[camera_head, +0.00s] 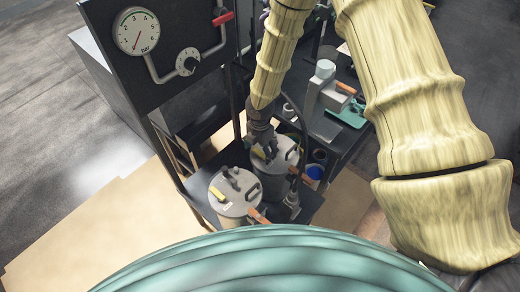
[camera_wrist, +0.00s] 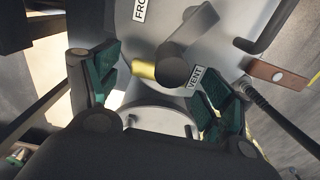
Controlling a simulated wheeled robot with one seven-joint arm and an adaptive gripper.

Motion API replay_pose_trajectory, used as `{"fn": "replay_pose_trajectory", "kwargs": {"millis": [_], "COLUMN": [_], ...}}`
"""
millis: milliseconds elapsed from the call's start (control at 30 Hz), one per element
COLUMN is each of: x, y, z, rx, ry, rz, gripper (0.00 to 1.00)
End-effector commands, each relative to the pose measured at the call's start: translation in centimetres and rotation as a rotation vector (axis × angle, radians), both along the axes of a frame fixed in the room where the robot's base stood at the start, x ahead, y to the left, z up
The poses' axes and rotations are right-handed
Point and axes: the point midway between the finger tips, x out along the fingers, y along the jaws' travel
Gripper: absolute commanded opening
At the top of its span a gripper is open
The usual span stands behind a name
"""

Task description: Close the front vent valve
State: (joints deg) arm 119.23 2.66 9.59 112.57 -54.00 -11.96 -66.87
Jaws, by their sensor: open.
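The front pot's round grey lid (camera_head: 238,205) shows in the head view, with a yellow-tipped vent valve (camera_head: 217,194) on it. In the wrist view the front lid (camera_wrist: 225,50) carries a label partly cut off, reading "FRO", and a "VENT" label. The valve there is a dark knob with a yellow lever (camera_wrist: 144,70) pointing left. My gripper (camera_head: 266,150) is over the rear pot's lid (camera_head: 283,160), behind the front one. In the wrist view its green-padded fingers (camera_wrist: 158,88) are spread and empty, with the valve appearing between them, apart from both pads.
An orange clamp handle (camera_head: 258,216) and a dark grip (camera_head: 253,192) stick out on the front pot. A dark panel with a pressure gauge (camera_head: 137,31) stands at the left. A bench with a grey device (camera_head: 322,85) lies behind. A dark hose (camera_wrist: 275,115) runs at the right in the wrist view.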

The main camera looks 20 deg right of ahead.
Motion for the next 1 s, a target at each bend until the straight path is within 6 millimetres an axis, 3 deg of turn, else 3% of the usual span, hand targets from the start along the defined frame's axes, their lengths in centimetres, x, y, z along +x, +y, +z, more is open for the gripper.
{"fn": "replay_pose_trajectory", "kwargs": {"millis": [167,700,1000], "x": [0.1,0.1,0.0], "y": [0.0,0.0,-0.1], "z": [1.6,10.0,11.8], "rx": [0.001,0.001,0.0], "ry": [-0.002,-0.002,0.0], "rz": [-0.002,-0.002,-0.001], "gripper": [0.8,0.8,0.8]}}
